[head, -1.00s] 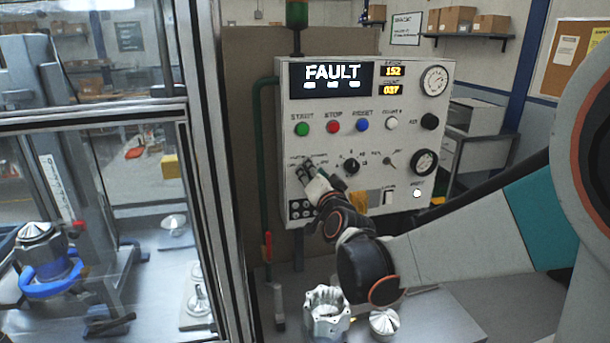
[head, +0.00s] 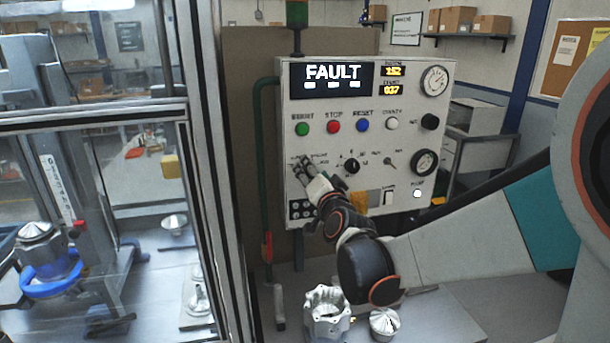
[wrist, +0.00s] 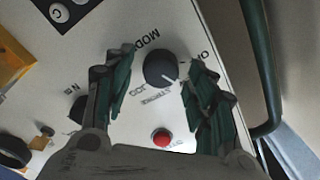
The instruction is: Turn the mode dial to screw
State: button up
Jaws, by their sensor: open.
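The control panel (head: 440,110) stands upright with a FAULT display. In the wrist view, where the panel appears upside down, the black round mode dial (wrist: 159,67) sits between my gripper's two dark green fingers (wrist: 157,82). Its pale pointer mark faces the lower right of that picture. A gap shows on both sides of the dial, and the fingers are open. Labels around it are partly hidden and hard to read; part of MODE and JOG show. In the head view my gripper (head: 304,170) is at the panel's lower left and hides the dial.
A red button (wrist: 162,138) lies near the dial in the wrist view. Another black knob (head: 352,166) is to the right of my gripper. A green pipe (head: 258,150) runs along the panel's left side. A metal housing (head: 327,312) and a cone-shaped part (head: 383,322) stand on the table below.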

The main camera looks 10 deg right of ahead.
jog(key=s, duration=1.2)
jog(key=shift+s, duration=0.1)
jog(key=s+f+n+g+b, duration=0.2)
jog(key=s+f+n+g, duration=0.2)
jog(key=s+f, duration=0.4)
jog(key=s+f+n+g+b, duration=0.2)
jog(key=s+f+n+g, duration=0.3)
jog(key=s, duration=0.8)
notch_tip(320, 180, down, 3)
jog(key=shift+s+g+b, duration=0.2)
jog(key=shift+g+b, duration=0.1)
jog(key=shift+g, duration=0.7)
